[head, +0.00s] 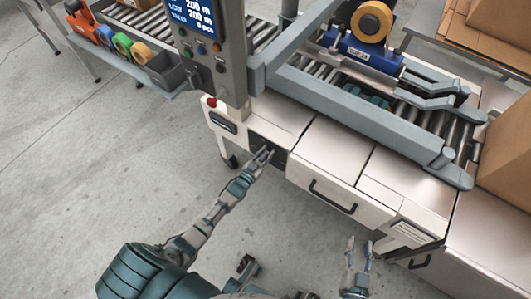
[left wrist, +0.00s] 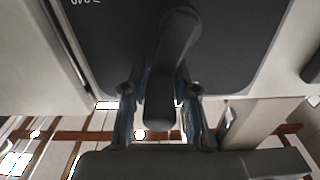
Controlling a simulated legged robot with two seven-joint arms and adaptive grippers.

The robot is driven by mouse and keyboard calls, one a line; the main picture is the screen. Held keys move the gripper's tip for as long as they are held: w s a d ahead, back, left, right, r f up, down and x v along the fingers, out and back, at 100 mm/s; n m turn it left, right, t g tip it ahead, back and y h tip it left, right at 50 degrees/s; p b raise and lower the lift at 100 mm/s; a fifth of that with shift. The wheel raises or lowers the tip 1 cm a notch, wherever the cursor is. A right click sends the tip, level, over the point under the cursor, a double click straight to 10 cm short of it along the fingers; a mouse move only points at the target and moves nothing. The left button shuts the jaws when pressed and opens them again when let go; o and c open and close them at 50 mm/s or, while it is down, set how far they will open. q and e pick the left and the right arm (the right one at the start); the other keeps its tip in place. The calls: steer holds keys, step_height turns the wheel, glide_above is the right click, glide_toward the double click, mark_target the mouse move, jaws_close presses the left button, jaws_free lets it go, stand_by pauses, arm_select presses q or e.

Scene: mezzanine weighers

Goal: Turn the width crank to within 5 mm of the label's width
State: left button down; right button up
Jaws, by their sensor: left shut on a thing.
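The black width crank (left wrist: 178,40) shows in the left wrist view, its arm hanging down across a dark panel (left wrist: 115,50). My left gripper (left wrist: 160,110) is shut on the crank's lower end, a finger on each side. In the head view my left gripper (head: 266,156) is at the dark panel (head: 274,148) on the white machine's front, and the crank is mostly hidden there. My right gripper (head: 359,246) is open and empty, in front of the machine at lower right. I cannot tell which printed text is the label.
A control post with a screen (head: 194,14) and buttons rises behind the left gripper. A roller bed (head: 352,98) with grey rails carries a blue tape head (head: 362,52). A drawer handle (head: 333,196) sticks out right of the crank panel. Cardboard boxes (head: 506,150) stand at right. The floor at left is clear.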

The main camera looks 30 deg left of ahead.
arm_select(q)
steer(key=shift+s+d+f, duration=0.15)
steer(key=shift+s+f, duration=0.1)
steer(key=shift+f, duration=0.35)
steer(key=c, duration=1)
jaws_free()
steer(key=shift+w, duration=0.1)
steer(key=shift+o, duration=0.2)
steer(key=shift+r, duration=0.25)
steer(key=s+a, duration=0.1)
steer(key=s, duration=1)
steer(key=shift+s, duration=0.4)
steer(key=shift+a+f, duration=0.1)
steer(key=shift+f, duration=0.05)
